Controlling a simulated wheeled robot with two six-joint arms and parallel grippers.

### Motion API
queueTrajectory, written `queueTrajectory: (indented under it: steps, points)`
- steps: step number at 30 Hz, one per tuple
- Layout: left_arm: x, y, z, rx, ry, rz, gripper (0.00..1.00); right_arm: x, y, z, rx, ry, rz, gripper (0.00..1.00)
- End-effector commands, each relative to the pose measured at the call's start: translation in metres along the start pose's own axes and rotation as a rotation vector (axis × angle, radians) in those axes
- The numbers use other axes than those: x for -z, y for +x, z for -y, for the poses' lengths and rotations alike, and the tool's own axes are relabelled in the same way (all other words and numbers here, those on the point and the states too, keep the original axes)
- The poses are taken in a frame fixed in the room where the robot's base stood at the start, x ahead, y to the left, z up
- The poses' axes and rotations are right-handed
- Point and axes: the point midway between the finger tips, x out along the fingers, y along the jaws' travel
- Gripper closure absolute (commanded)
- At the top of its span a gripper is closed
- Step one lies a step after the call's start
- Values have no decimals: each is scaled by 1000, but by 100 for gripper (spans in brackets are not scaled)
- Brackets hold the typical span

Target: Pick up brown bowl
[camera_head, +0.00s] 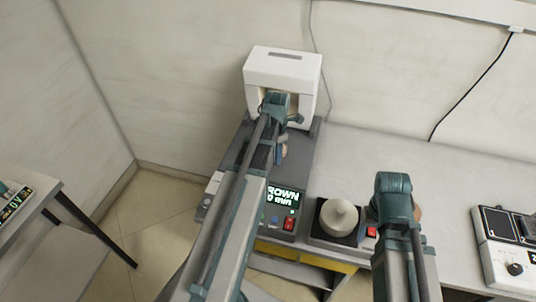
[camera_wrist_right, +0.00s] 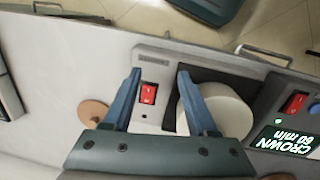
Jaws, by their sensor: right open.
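A small round brown object (camera_head: 418,212), probably the brown bowl, is mostly hidden behind my right gripper in the head view. In the right wrist view a round brown shape (camera_wrist_right: 93,112) lies on the pale surface, left of the fingers and apart from them. My right gripper (camera_wrist_right: 158,76) is open and empty, above a panel with a red switch (camera_wrist_right: 148,93). In the head view my right gripper (camera_head: 393,190) is seen from behind. My left gripper (camera_head: 275,108) is in front of the white machine's opening; its fingers are not clear.
A white rounded object (camera_head: 340,217) sits on a dark square plate just left of my right gripper. A white machine (camera_head: 283,68) stands at the back, with a lit display (camera_head: 284,194) in front. A device with a knob (camera_head: 505,250) is at right. The back right counter (camera_head: 455,170) is clear.

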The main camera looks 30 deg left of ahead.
Motion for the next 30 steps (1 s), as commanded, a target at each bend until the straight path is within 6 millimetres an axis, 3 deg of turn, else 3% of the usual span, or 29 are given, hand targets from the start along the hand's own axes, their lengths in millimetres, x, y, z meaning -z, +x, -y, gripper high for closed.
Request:
queueTrajectory:
  steps: [1, 4, 5, 30]
  points:
    - [0, 0, 0, 0, 0, 0, 80, 0, 0, 0, 0, 0, 0, 42]
    - [0, 0, 0, 0, 0, 0, 98, 0, 0, 0, 0, 0, 0, 42]
    - [0, 0, 0, 0, 0, 0, 100, 0, 0, 0, 0, 0, 0, 42]
    - [0, 0, 0, 0, 0, 0, 100, 0, 0, 0, 0, 0, 0, 42]
